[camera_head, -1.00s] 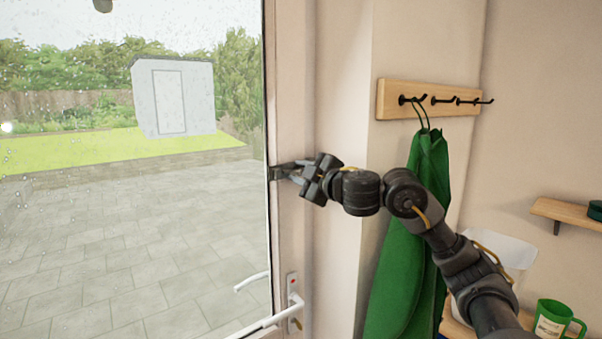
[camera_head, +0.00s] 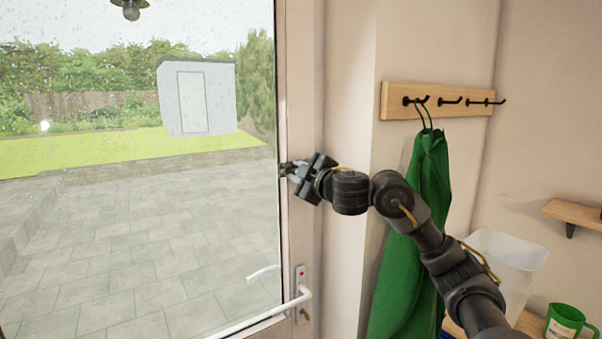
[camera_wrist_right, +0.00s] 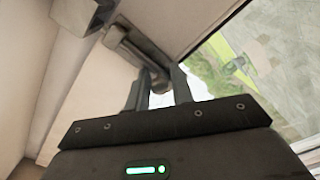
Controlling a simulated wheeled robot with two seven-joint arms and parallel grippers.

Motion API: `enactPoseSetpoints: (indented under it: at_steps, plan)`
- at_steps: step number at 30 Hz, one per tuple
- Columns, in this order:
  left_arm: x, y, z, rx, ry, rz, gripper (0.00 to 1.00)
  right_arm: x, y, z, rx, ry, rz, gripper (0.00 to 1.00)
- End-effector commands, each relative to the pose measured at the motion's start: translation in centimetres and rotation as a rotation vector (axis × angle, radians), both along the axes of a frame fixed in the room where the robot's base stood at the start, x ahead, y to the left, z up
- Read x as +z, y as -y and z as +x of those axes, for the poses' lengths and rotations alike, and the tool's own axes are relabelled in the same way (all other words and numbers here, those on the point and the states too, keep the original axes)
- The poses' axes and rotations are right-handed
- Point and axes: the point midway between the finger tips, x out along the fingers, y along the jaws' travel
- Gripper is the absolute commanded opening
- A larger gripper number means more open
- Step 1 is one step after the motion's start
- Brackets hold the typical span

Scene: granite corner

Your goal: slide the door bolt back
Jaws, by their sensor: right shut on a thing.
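The door bolt (camera_wrist_right: 138,50) shows in the right wrist view as a grey metal bar on the pale door frame beside the glass. Its rounded knob sits between the fingertips of my right gripper (camera_wrist_right: 158,92), which is shut on it. A separate grey block (camera_wrist_right: 78,14) lies beyond the bar's far end, with a gap between them. In the head view my right gripper (camera_head: 291,170) is at the door's edge strip and mostly hides the bolt. The white door (camera_head: 300,110) looks closed. My left gripper is not in view.
A white door handle (camera_head: 290,302) is below my gripper. A green cloth (camera_head: 415,220) hangs from a wooden hook rail (camera_head: 435,101) behind my right arm. A clear bin (camera_head: 510,262), a green mug (camera_head: 566,323) and a small shelf (camera_head: 575,213) are at the right.

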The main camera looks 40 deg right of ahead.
Motion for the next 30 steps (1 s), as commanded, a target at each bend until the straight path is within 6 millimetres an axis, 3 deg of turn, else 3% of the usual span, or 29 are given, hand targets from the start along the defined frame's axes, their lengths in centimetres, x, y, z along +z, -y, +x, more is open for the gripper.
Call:
enactPoseSetpoints:
  at_steps: [2,5,6,9,14,20,30]
  plan:
    - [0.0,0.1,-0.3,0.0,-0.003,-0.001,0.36,0.0,-0.2,-0.2,0.01,0.002,0.004,0.0]
    - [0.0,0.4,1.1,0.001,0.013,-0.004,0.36,0.0,0.1,-0.4,0.006,0.002,0.004,0.0]
    - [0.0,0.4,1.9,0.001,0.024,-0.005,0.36,0.0,0.1,-0.4,0.005,0.002,0.004,0.27]
    - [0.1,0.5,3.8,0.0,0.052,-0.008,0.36,0.0,0.3,-0.5,0.001,0.002,0.003,0.37]
    - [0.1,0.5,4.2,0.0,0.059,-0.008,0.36,0.0,0.6,-0.8,-0.004,0.002,0.002,0.37]
    - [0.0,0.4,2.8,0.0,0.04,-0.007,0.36,0.1,0.6,-1.7,-0.006,0.004,-0.002,0.37]
    - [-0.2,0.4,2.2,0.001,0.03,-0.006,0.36,0.1,-0.5,-7.6,-0.004,0.001,-0.007,0.37]
